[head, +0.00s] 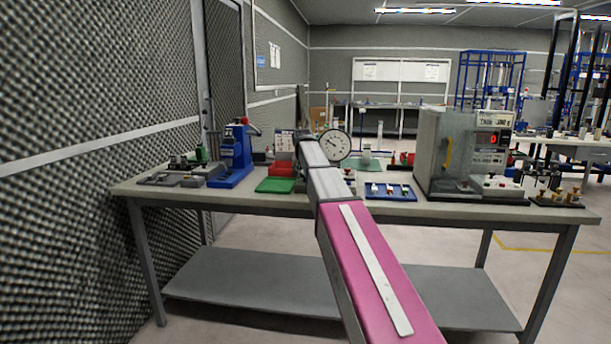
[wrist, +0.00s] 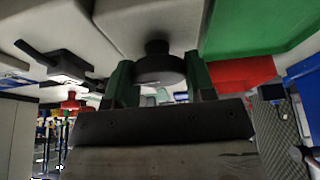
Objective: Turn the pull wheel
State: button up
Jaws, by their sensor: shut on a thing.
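The pull wheel (wrist: 158,66), a dark round knob with a smaller cap, is at the upper middle of the wrist view. It sits against a pale grey surface. My gripper (wrist: 158,80) has its two dark green fingers on either side of the wheel and is shut on it. The finger contact is partly hidden by the dark gripper body. In the head view my pink and grey arm reaches over the workbench (head: 460,213), and I cannot make out the gripper or the wheel there.
On the bench stand a blue press (head: 236,158), a green plate (head: 275,185), a dial gauge (head: 332,145), a blue tray (head: 390,193) and a clear-fronted tester (head: 450,150). In the wrist view a green panel (wrist: 250,25) and a red block (wrist: 240,75) are close on the right.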

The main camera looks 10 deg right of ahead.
jog(key=shift+m, duration=0.5)
jog(key=o, duration=0.9)
jog(key=shift+r, duration=0.15)
jog(key=v, duration=1)
jog(key=shift+s+a+r, duration=0.1)
jog(key=shift+a+r, duration=0.1)
